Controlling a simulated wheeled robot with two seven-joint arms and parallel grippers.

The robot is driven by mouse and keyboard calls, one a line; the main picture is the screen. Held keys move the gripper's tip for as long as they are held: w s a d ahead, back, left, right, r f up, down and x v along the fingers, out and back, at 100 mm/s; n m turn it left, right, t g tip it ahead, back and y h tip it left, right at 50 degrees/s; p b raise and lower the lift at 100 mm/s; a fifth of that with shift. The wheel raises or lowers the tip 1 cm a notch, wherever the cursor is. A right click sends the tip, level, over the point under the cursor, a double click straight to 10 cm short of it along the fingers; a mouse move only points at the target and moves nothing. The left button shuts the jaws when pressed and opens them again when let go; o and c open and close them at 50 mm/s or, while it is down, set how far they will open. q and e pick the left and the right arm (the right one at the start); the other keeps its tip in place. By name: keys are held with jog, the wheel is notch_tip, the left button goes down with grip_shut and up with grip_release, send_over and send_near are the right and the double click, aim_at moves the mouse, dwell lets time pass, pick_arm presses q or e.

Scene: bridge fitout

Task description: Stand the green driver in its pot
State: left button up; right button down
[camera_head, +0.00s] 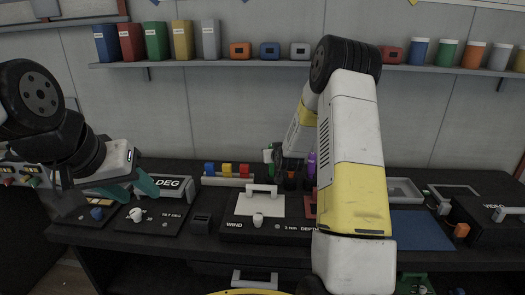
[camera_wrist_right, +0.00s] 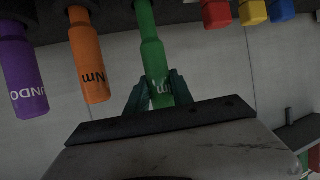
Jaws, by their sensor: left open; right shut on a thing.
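The green driver (camera_wrist_right: 150,45) is between the fingers of my right gripper (camera_wrist_right: 157,84), which is shut on it, in the right wrist view. Its far end runs out of the top edge, so I cannot see whether it is in a pot. An orange driver (camera_wrist_right: 88,58) and a purple driver (camera_wrist_right: 22,75) are beside it. In the head view my right arm hides most of this spot; a bit of green (camera_head: 267,155) and the purple driver (camera_head: 311,165) show beside it. My left gripper (camera_head: 147,186) is open and empty over the left of the desk.
Red, yellow and blue blocks (camera_head: 227,169) sit in a row left of the drivers. A panel with a white plate and handle (camera_head: 262,205) is in front. A blue mat (camera_head: 424,229) lies to the right. A shelf (camera_head: 225,64) with binders and cups runs above.

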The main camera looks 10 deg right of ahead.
jog(key=shift+f, duration=1.3)
jog(key=c, duration=1)
grip_release()
jog(key=shift+c, duration=0.2)
jog(key=shift+f, duration=0.1)
jog(key=v, duration=0.8)
jog(key=shift+w, duration=0.1)
